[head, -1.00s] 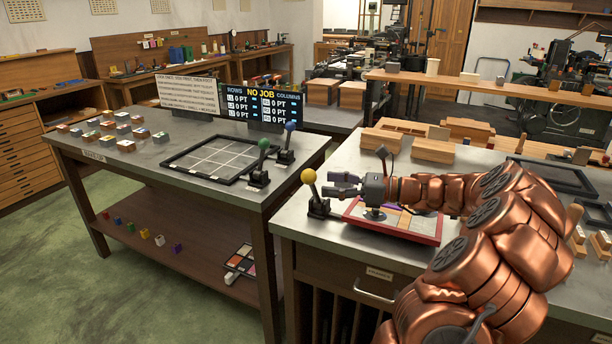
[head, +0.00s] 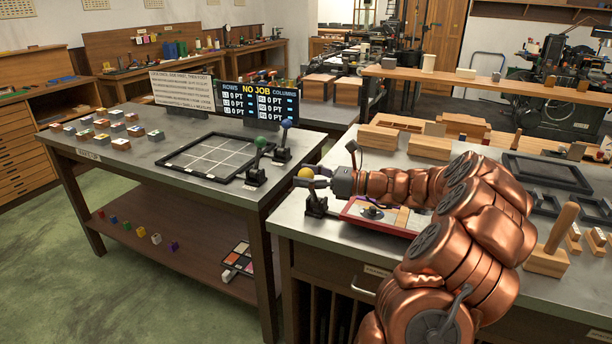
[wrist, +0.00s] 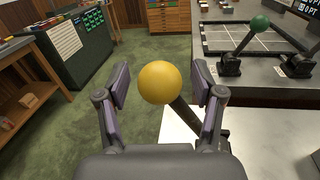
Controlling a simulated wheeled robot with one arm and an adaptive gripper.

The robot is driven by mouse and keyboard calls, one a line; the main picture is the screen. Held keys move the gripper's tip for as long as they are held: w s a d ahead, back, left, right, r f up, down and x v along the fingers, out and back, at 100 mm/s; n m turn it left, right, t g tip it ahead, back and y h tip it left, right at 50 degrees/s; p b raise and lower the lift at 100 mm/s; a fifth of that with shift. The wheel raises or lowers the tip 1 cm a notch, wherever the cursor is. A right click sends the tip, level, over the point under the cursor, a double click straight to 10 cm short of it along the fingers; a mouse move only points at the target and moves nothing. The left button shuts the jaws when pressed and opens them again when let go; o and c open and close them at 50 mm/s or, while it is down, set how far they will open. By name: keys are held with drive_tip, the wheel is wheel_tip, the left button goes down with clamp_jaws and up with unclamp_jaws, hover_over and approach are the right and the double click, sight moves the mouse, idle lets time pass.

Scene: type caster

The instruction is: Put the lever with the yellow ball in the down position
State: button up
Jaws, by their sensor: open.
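The lever's yellow ball (head: 305,173) tops a dark stem on a black base (head: 316,207) at the left corner of the right-hand bench. In the wrist view the yellow ball (wrist: 160,82) sits between my open fingers, with a gap on each side. My gripper (head: 316,177) is at the ball's height, pointing left. The lever stands up, not lowered.
A green-ball lever (head: 260,142) and a blue-ball lever (head: 286,124) stand on the left bench beside a gridded frame (head: 170,164). A red-edged tray (head: 349,216) lies beneath my arm. A gap separates the two benches.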

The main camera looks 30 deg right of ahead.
drive_tip(key=shift+c, duration=0.2)
clamp_jaws()
idle(0.3)
